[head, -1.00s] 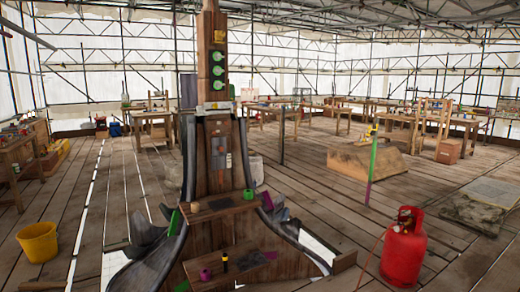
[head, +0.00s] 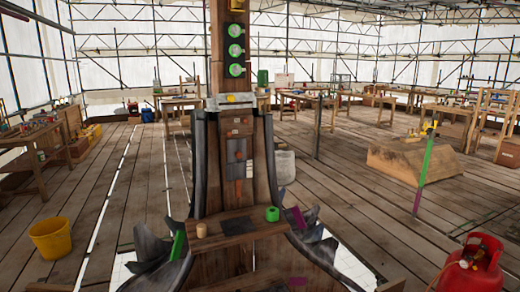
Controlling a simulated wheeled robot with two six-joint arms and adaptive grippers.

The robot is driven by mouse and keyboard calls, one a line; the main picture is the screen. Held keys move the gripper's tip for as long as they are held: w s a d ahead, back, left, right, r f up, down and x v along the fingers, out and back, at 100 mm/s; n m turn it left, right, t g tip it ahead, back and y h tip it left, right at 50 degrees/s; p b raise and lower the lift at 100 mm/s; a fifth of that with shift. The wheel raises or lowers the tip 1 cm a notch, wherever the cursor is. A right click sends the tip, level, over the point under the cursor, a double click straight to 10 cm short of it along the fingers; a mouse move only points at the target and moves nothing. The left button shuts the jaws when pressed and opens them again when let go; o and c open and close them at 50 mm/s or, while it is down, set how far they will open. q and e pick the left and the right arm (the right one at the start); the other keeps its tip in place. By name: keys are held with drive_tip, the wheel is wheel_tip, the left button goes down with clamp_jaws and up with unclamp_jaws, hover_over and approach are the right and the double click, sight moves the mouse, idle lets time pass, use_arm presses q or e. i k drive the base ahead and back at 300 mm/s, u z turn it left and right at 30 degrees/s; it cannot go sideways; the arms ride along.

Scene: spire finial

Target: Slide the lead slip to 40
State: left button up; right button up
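A tall wooden spire post (head: 222,55) stands a little left of centre, with dark curved lead sheets (head: 207,165) around its lower part. Small grey plates (head: 237,149) sit one above another on its front face, with a narrow pale strip (head: 249,170) beside them. I cannot tell which piece is the lead slip, and no number 40 is readable. A wooden shelf (head: 215,242) juts out below, with a dark pad (head: 238,226) on it. Neither of my grippers is in view.
Several green-ringed discs (head: 236,50) are on the upper post. A green roll (head: 272,214) and tan cylinder (head: 201,230) stand on the shelf. A yellow bucket (head: 50,238) is left; a red gas cylinder (head: 468,268) and green-purple pole (head: 426,160) are right.

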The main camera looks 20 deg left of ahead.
sight(236, 148)
drive_tip(key=u, duration=0.35)
drive_tip(key=i, duration=1.05)
drive_tip(key=u, duration=0.7)
